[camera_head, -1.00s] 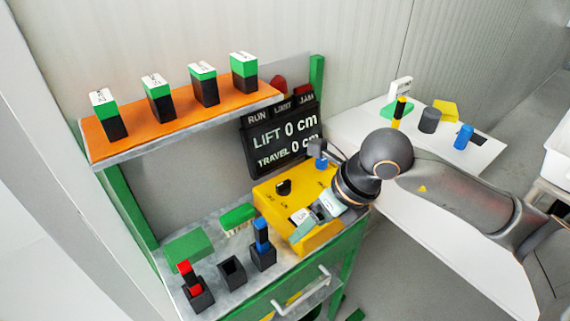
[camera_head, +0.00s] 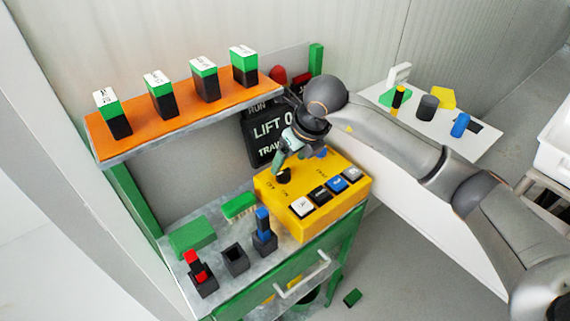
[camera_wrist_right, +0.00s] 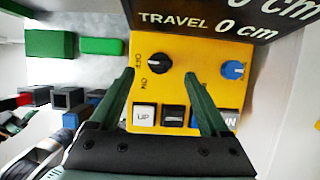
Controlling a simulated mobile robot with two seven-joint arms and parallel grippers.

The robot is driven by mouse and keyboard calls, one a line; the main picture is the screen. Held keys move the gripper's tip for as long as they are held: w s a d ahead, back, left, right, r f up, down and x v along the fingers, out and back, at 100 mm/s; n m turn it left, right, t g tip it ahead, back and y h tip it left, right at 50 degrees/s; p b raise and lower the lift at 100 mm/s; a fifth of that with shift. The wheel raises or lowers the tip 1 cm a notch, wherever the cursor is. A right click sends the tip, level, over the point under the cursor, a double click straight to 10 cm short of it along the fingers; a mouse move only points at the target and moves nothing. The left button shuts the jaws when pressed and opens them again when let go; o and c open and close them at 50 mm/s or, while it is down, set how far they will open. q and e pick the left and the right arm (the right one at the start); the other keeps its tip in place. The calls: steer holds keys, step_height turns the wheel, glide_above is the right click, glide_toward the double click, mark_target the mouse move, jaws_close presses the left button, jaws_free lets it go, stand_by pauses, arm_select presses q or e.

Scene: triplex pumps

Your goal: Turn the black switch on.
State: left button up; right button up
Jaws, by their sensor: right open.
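The black switch is a round knob (camera_head: 284,177) on top of the yellow control box (camera_head: 345,206). In the right wrist view the knob (camera_wrist_right: 158,54) has a white mark, with OFF and ON printed to its left. My right gripper (camera_head: 281,165) is open and points down at the knob, very close to it. In the wrist view the knob lies just past the two spread fingertips (camera_wrist_right: 158,78), between them from left to right. I cannot tell whether they touch it.
A blue knob (camera_wrist_right: 232,69) sits right of the black one. White (camera_head: 301,206), black (camera_head: 320,194) and blue (camera_head: 337,184) buttons line the box's front. The display (camera_head: 265,135) stands behind, partly hidden by my arm. An orange shelf (camera_head: 140,135) is up left; dark holders (camera_head: 235,260) stand left.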

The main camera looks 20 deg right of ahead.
mark_target(284, 171)
steer(key=shift+x, duration=2.5)
jaws_close()
